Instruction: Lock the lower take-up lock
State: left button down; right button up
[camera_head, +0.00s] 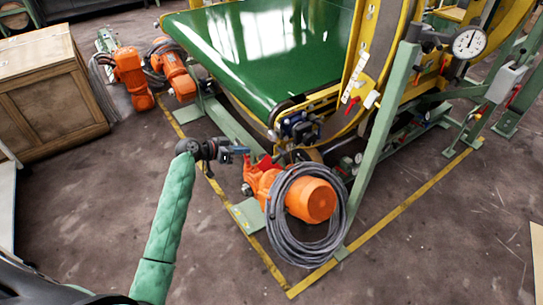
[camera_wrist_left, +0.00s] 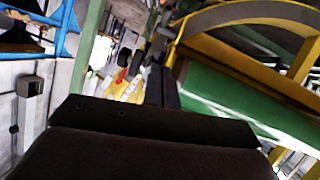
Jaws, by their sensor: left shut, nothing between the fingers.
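My left gripper (camera_head: 243,150) is shut and empty, at the end of the green-sleeved arm. It is left of the ring machine's lower frame, just above and left of the orange motor (camera_head: 311,200). A red part (camera_head: 264,166) lies just right of the fingertips; I cannot tell whether they touch it. In the left wrist view the shut fingers (camera_wrist_left: 161,88) point at the machine, and a small red part (camera_wrist_left: 121,75) shows beyond and left of them. I cannot tell for sure which part is the lower take-up lock. My right gripper is not in view.
A grey cable coil (camera_head: 283,240) hangs around the motor. A green slanted post (camera_head: 382,125) stands right of it. The green belt (camera_head: 262,50) and yellow ring frame are above. A wooden crate (camera_head: 45,95) is at left. The floor in front is clear.

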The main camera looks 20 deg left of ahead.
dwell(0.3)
pick_arm(q)
jog(key=s+f+p+x, duration=0.1)
jog(key=f+p+x, duration=0.1)
jog(key=x, duration=1.1)
jog(key=shift+a+f+p, duration=0.25)
jog(key=shift+a+p, duration=0.05)
jog(key=shift+p, duration=0.15)
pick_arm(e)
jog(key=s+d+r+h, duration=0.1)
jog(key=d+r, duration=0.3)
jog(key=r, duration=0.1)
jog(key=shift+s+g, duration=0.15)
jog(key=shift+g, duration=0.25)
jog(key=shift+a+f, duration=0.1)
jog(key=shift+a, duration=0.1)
